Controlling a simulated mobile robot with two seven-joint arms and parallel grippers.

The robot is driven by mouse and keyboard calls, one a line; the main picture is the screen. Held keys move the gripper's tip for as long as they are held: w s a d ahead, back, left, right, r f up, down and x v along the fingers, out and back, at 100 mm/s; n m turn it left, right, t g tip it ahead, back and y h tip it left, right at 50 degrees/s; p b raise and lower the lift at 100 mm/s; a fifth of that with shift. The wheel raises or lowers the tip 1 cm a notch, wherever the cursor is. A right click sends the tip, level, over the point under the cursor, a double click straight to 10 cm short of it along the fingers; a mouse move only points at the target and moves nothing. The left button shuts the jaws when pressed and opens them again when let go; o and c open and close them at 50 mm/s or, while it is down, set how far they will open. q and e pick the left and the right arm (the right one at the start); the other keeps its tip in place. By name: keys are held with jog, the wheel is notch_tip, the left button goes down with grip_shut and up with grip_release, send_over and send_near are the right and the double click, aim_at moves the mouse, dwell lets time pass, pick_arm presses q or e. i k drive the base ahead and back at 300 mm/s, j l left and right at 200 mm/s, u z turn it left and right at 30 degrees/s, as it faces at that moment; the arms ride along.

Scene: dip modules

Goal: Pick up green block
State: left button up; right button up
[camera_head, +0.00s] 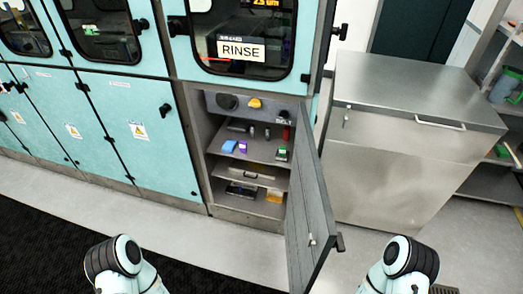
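A small green block (282,153) sits at the right end of the upper shelf (262,154) inside the open cabinet under the RINSE sign. It looks dark with a green and pale face, and its detail is too small to make out. A blue block (229,146) and a purple block (242,147) sit to its left on the same shelf. Only rounded joints of my two arms show at the bottom left and bottom right. Neither of my grippers is in view, and both arm parts are well away from the block.
The grey cabinet door (310,205) stands open toward me, just right of the shelves. A lower shelf holds a dark item (241,190) and a yellow item (274,196). A steel chest (395,150) stands at right. The floor (170,225) before the cabinet is clear.

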aim_at(282, 149)
jog(key=i+j+z, duration=0.1)
jog(key=z, duration=0.35)
jog(key=j+z, duration=0.65)
jog(key=z, duration=0.25)
jog(key=j+z, duration=0.3)
jog(key=j, duration=0.25)
jog(key=i+j+z, duration=0.1)
jog(key=j+z, duration=0.2)
jog(key=j, duration=0.25)
